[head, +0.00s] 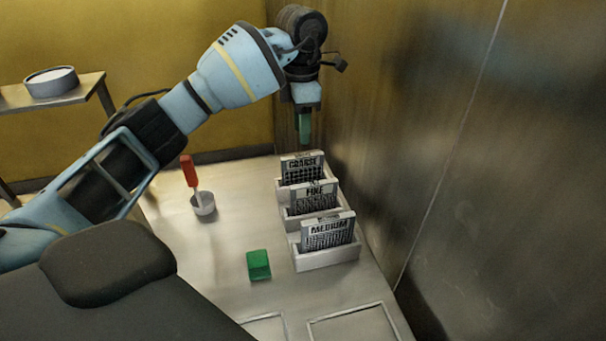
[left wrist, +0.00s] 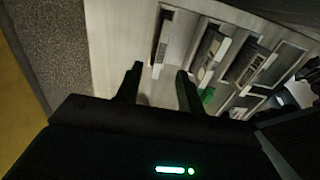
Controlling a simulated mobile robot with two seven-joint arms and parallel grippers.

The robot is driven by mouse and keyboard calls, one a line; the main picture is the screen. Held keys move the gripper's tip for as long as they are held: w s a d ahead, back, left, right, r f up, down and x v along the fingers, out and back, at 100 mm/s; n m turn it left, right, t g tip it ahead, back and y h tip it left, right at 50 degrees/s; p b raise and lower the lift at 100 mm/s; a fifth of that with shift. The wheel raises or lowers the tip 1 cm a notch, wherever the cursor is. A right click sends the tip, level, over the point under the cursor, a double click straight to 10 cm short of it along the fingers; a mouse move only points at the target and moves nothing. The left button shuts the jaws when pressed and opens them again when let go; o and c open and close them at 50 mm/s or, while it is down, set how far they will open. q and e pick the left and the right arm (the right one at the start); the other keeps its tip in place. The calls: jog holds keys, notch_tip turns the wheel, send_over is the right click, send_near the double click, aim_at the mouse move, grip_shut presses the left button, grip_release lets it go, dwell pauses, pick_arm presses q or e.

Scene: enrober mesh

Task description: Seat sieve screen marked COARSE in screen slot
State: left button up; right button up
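The sieve screen marked COARSE (head: 303,170) stands upright in the farthest of three pale holders in the head view. The screens marked FINE (head: 314,198) and MEDIUM (head: 327,234) stand in the holders nearer to me. My left gripper (head: 304,138) points down just above and behind the COARSE screen, apart from it. In the left wrist view its two fingers (left wrist: 158,70) are spread with nothing held between them. The screens show beyond the fingers there, their labels unreadable. Two rectangular outlines (head: 352,312) lie at the table's front; I cannot tell whether either is the screen slot. My right gripper is not in view.
A green block (head: 258,265) lies left of the MEDIUM holder. A red-handled tool stands in a small cup (head: 203,206). A metal wall (head: 440,150) rises close on the right. A round container (head: 51,82) sits on a side shelf. The table's middle is mostly clear.

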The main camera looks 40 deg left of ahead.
aim_at(302, 155)
pick_arm(q)
jog(key=shift+f, duration=0.55)
jog(key=shift+w+f, duration=0.1)
jog(key=shift+f, duration=0.35)
notch_tip(302, 155, down, 4)
jog(key=shift+f, duration=0.15)
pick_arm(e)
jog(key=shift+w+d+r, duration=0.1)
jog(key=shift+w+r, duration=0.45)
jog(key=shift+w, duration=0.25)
pick_arm(q)
jog(key=shift+d, duration=0.1)
grip_shut()
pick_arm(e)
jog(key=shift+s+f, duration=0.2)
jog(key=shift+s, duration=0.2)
